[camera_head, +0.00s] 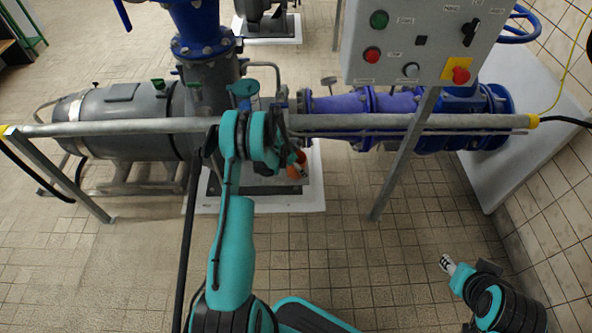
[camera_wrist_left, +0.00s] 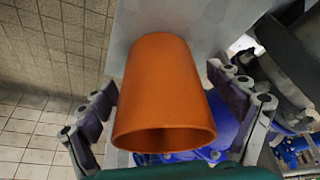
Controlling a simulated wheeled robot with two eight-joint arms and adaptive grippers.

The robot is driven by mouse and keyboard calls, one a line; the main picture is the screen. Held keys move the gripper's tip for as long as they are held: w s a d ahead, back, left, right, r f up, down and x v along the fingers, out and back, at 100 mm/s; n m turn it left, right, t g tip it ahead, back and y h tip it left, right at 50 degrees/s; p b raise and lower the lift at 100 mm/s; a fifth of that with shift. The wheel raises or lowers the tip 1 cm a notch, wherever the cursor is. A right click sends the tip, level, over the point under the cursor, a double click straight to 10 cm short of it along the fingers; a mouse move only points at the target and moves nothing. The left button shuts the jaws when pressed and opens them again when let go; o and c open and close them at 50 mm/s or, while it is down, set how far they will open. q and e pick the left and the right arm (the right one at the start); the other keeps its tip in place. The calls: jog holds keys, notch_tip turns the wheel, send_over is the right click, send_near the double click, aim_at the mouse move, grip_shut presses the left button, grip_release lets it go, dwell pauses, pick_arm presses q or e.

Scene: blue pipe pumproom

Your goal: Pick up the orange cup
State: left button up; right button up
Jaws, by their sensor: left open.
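The orange cup (camera_wrist_left: 163,92) fills the middle of the left wrist view, its open rim toward the camera. In the head view only a small orange patch of the cup (camera_head: 295,171) shows beside my left wrist, the rest being hidden. My left gripper (camera_wrist_left: 166,88) is open, one finger on each side of the cup. A gap shows on the left side; contact on the right is hard to judge. My right gripper (camera_head: 447,264) is far from the cup, at the lower right of the head view, too small to read.
A horizontal grey rail (camera_head: 110,127) runs across the head view, with my left arm reaching over it. A control panel (camera_head: 420,42) stands on a post at upper right. Blue pipes (camera_head: 375,103) and a grey motor (camera_head: 125,120) lie behind the rail. Tiled floor is open in front.

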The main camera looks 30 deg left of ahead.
pick_arm(q)
jog(key=shift+f, duration=0.1)
jog(key=c, duration=1.3)
